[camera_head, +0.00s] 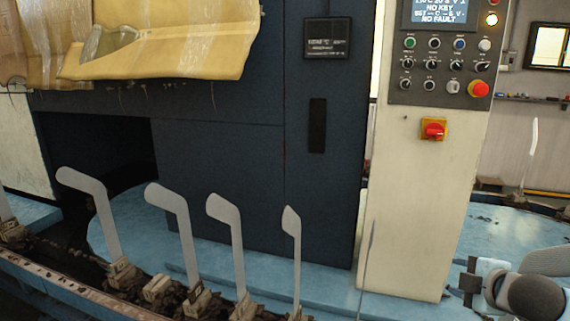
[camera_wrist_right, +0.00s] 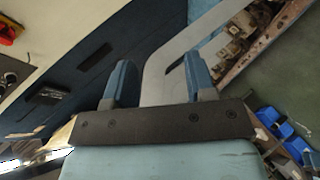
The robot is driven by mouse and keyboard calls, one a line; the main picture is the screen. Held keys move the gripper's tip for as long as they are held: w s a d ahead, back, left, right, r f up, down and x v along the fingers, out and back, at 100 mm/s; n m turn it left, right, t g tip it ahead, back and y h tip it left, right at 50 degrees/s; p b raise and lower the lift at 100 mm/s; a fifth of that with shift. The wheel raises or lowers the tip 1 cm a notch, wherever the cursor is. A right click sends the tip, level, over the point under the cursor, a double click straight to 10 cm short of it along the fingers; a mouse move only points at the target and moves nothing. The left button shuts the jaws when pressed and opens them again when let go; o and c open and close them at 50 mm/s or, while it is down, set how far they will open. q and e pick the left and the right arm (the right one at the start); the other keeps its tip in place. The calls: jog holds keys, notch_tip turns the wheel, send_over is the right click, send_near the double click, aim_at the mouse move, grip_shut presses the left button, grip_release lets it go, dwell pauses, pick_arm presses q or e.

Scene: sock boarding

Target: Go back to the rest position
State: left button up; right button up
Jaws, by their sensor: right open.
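My right gripper (camera_head: 467,282) is at the lower right in the camera_head view, over the blue surface and right of the cream control pillar. In the right wrist view its two blue fingers (camera_wrist_right: 158,76) are spread apart. A flat grey sock board shows beyond and between them, and I cannot tell how far off it is. No sock shows in the gripper. My left gripper is not in view.
Several upright grey sock boards (camera_head: 232,238) stand along the rail of the blue machine. The control pillar (camera_head: 415,190) carries buttons and a red emergency stop (camera_head: 479,89). Yellowish draped material (camera_head: 190,50) hangs upper left. Blue bins (camera_wrist_right: 277,124) show in the right wrist view.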

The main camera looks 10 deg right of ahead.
jog(key=s+a+f+m+g+y, duration=0.1)
jog(key=s+a+f+m, duration=0.3)
jog(key=f, duration=0.5)
jog(key=s+a+f+m+y, duration=0.1)
jog(key=s+a+f, duration=0.3)
jog(key=f, duration=0.6)
jog(key=s+a+f+m+y, duration=0.1)
jog(key=s+a+f+m, duration=0.3)
jog(key=a, duration=0.5)
jog(key=s+a+f+m+y, duration=0.1)
jog(key=s+a+f+m, duration=0.2)
jog(key=s+a+f, duration=0.45)
pick_arm(q)
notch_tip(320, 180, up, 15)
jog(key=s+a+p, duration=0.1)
jog(key=p, duration=1.8)
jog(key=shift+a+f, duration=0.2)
pick_arm(e)
notch_tip(320, 180, up, 16)
jog(key=w+a, duration=0.1)
jog(key=shift+w+n, duration=0.3)
jog(key=shift+w, duration=0.1)
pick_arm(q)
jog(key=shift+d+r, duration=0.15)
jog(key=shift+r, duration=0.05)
pick_arm(e)
jog(key=shift+r, duration=0.1)
